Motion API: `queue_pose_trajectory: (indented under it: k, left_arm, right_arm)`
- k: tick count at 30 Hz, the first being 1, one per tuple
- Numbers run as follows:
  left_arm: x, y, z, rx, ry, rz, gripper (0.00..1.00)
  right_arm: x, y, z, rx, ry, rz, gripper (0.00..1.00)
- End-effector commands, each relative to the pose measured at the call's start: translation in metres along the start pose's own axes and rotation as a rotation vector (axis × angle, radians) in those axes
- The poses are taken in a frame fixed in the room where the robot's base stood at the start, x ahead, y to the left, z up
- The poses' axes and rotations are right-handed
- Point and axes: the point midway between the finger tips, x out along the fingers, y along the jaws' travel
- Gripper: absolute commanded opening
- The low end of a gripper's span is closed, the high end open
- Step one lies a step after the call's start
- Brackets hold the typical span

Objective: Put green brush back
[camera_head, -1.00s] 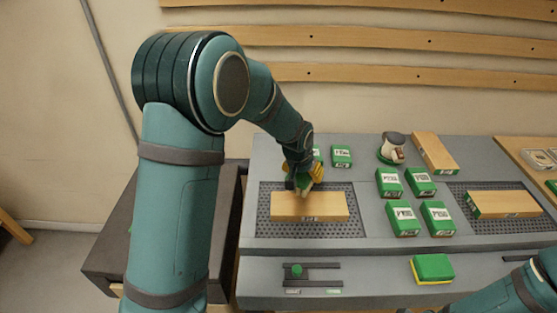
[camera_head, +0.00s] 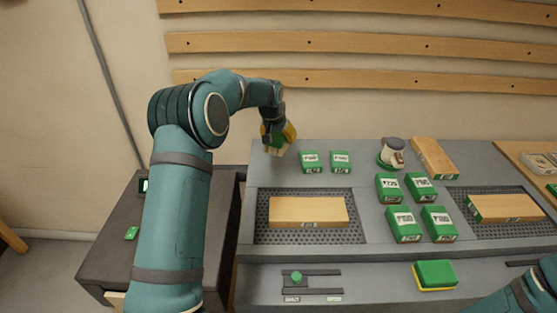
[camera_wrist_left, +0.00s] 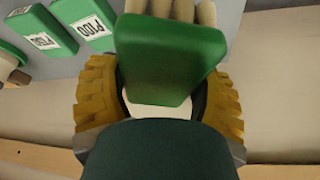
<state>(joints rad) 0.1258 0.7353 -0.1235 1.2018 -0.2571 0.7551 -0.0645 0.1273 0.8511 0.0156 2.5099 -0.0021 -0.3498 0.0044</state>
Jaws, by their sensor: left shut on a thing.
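My left gripper (camera_head: 278,138) is shut on the green brush (camera_head: 274,150) above the back left corner of the grey bench. The brush's pale bristles point down in the head view. In the left wrist view, the brush has a green block body (camera_wrist_left: 168,48) with cream bristle tufts at the top edge. The yellow ribbed fingers of my left gripper (camera_wrist_left: 160,97) are on either side of it. My right arm shows at the lower right, but its gripper is out of view.
Wooden boards lie on the left mat (camera_head: 262,232) and right mat (camera_head: 480,224). Several green P-labelled blocks stand between them and at the back. A white-and-green tool (camera_head: 391,153), a green-yellow sponge (camera_head: 434,274) and a slotted rail (camera_head: 320,272) are also on the bench.

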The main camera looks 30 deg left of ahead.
Motion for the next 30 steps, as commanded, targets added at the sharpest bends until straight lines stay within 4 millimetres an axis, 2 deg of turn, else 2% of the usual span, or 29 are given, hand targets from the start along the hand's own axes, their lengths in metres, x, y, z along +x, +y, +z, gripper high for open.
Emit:
queue_pose_trajectory:
  k: [3,10,16,29,30]
  left_arm:
    - [0.021,0.0,0.009,-0.001,-0.003,0.0,0.29]
    - [0.04,0.0,0.017,-0.001,0.0,0.0,0.29]
    - [0.07,0.0,0.029,-0.001,-0.002,0.0,0.29]
    - [0.077,0.0,0.032,0.0,0.001,-0.001,0.29]
    - [0.077,0.0,0.032,0.0,0.0,-0.001,0.78]
  right_arm:
    - [0.005,0.002,-0.001,0.0,0.003,0.0,0.0]
    - [0.009,0.003,-0.001,0.0,0.005,0.0,0.0]
    - [0.015,0.006,-0.002,-0.001,0.008,0.0,0.0]
    - [0.017,0.006,-0.002,-0.001,0.009,0.001,0.0]
    - [0.017,0.006,-0.002,-0.001,0.009,0.001,0.0]
